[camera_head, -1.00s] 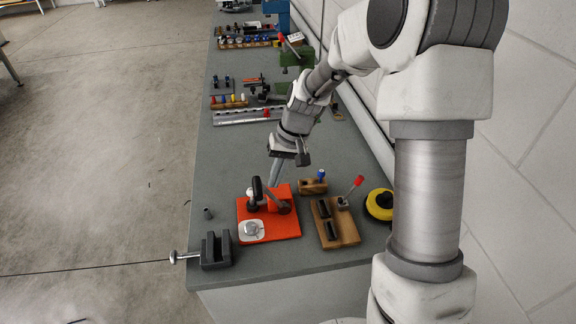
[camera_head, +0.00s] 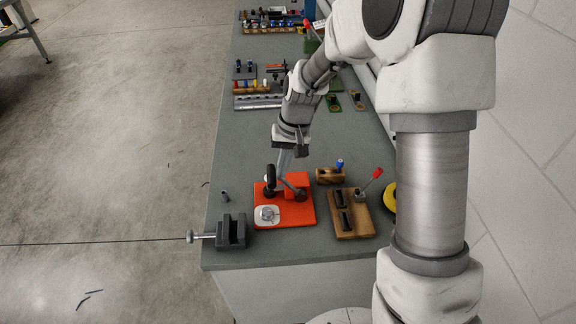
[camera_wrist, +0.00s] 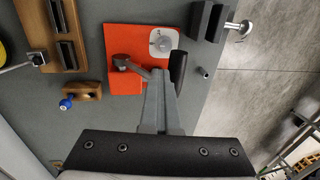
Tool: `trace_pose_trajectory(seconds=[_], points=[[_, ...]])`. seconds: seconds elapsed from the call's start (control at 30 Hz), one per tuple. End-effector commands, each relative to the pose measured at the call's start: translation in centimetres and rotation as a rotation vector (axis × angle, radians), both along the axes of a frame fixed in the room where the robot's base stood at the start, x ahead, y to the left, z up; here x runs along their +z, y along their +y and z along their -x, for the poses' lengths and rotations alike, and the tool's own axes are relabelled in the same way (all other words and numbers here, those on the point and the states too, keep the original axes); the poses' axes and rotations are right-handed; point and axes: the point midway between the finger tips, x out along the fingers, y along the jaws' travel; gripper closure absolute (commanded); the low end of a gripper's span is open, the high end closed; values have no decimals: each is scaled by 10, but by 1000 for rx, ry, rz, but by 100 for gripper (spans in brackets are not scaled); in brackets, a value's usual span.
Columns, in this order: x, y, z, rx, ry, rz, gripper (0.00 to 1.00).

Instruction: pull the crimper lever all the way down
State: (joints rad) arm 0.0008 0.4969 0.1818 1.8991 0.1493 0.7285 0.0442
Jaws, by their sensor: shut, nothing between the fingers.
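The crimper appears to be the orange-red base plate (camera_head: 302,216) with a white round piece, a grey lever arm and a black grip (camera_head: 271,178). The grip stands raised above the plate. In the wrist view the grip (camera_wrist: 178,68) is just right of my fingertips, and the lever arm (camera_wrist: 133,68) runs from its pivot on the left towards them, partly hidden. My gripper (camera_head: 283,172) is shut and empty, pointing down close to the lever. It also shows in the wrist view (camera_wrist: 158,74). I cannot tell whether it touches the lever.
A dark vise (camera_head: 232,232) stands left of the plate, with a small grey peg (camera_head: 225,197) behind it. A wooden block with a red-knobbed lever (camera_head: 352,215) and a small blue-knobbed block (camera_head: 330,175) are on the right.

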Motion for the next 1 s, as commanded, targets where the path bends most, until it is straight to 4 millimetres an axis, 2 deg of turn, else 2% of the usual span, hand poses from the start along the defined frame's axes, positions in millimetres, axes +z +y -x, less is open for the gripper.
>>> trace_pose_trajectory(seconds=[0.1,0.57,1.0], points=[[-5,15,1,10,-1,67,100],[-34,58,1,9,-3,368,100],[-79,92,1,7,-4,704,100]])
